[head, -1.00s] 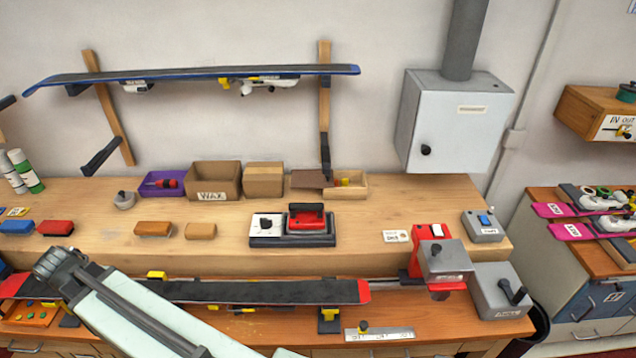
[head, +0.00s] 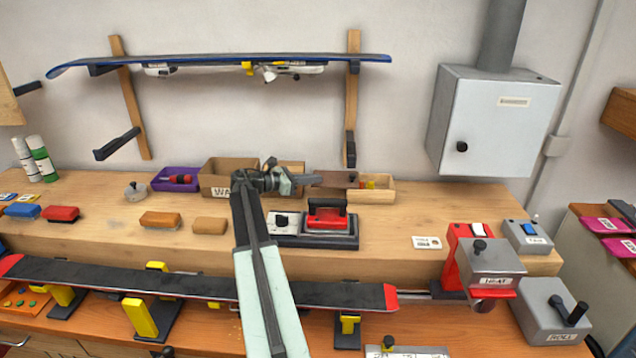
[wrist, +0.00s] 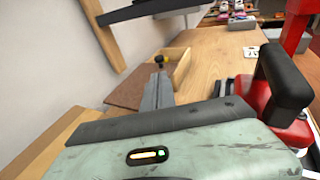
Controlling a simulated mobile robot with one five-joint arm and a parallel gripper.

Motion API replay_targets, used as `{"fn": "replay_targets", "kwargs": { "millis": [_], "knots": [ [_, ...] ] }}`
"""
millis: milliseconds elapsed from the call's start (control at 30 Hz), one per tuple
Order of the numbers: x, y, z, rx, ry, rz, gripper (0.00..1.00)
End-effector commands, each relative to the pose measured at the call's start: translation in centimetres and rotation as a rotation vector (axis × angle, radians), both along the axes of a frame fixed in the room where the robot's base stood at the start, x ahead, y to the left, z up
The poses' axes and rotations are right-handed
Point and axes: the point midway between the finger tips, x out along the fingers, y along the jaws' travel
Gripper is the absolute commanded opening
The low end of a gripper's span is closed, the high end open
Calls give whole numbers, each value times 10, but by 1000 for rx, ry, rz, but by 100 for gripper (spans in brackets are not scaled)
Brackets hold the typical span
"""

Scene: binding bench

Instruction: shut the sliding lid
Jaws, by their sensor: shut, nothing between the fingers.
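The pale wooden box (head: 382,192) stands at the back of the bench, right of the cardboard boxes. Its brown sliding lid (head: 333,191) covers the left part and sticks out to the left. The right part is open, with yellow contents showing. In the wrist view the lid (wrist: 128,92) lies beyond my gripper, with the box wall (wrist: 182,68) to its right. A small dark knob (wrist: 161,59) shows by the fingertips. My gripper (head: 316,180) is shut and empty, pointing right over the lid. I cannot tell whether it touches the lid or knob.
A red-handled tool (head: 327,217) on a dark base stands just in front of the gripper. The WAX box (head: 222,180) is left, partly behind my arm. A snowboard (head: 220,62) hangs above on wall brackets. Bare bench lies to the right of the wooden box.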

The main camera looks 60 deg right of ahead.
Motion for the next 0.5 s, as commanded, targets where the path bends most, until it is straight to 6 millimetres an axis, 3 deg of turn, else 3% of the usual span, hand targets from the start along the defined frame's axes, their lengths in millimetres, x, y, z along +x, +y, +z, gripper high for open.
{"fn": "replay_targets", "kwargs": {
  "millis": [300, 500],
  "knots": [
    [-47, -52, -15, 0, -1, -3, 0],
    [-65, -74, -19, 0, -1, 0, 0]
  ]
}}
